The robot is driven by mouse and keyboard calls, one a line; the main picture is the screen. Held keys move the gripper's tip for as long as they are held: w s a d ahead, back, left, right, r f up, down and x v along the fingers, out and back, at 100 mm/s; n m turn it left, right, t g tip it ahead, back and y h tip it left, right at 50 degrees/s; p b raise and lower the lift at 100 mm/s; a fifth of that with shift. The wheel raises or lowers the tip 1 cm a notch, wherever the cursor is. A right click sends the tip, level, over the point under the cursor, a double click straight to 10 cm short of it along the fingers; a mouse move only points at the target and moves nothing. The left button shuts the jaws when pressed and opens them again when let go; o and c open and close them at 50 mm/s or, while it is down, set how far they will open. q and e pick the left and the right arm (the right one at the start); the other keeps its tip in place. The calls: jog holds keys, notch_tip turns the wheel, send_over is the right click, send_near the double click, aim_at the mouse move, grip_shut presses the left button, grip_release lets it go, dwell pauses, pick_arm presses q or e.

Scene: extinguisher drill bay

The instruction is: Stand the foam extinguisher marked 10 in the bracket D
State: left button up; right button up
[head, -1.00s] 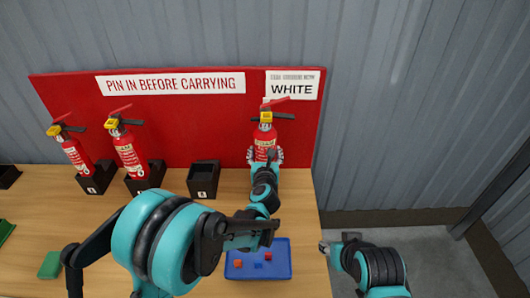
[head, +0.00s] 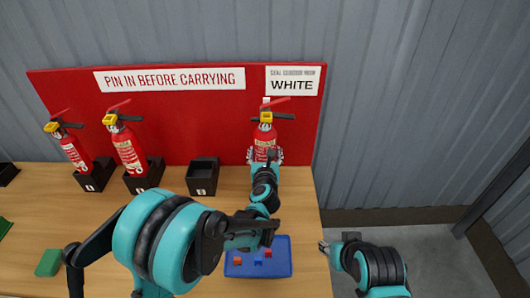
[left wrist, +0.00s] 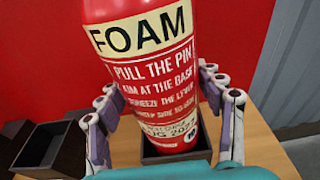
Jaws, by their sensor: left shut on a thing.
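A red foam extinguisher (head: 264,141) with a yellow collar and black-and-red levers stands upright in front of the red board, at its right end. In the left wrist view its FOAM label (left wrist: 145,35) faces me, and a small mark that looks like 10 shows low on the right. My left gripper (left wrist: 165,112) is shut around its body, fingers on both sides. A black bracket (left wrist: 153,153) shows directly beneath and around its lower end. The base, and any letter on that bracket, are hidden by my arm. My right gripper (head: 325,247) is low at right, away from the table's objects.
Two more red extinguishers (head: 75,152) (head: 127,150) stand in black brackets at left. An empty black bracket (head: 203,178) stands between them and my gripper. A blue tray (head: 283,268) with small blocks and a green block (head: 49,263) lie nearer. The table ends at right.

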dwell(0.3)
pick_arm(q)
jog(key=o, duration=1.9)
jog(key=shift+s+r, duration=0.1)
jog(key=shift+r, duration=0.05)
jog(key=shift+f, duration=0.2)
jog(key=s+r, duration=0.1)
jog(key=s, duration=0.6)
jog(key=s+r, duration=0.1)
jog(key=s, duration=0.3)
jog(key=shift+s+r, duration=0.3)
jog(key=shift+s, duration=0.05)
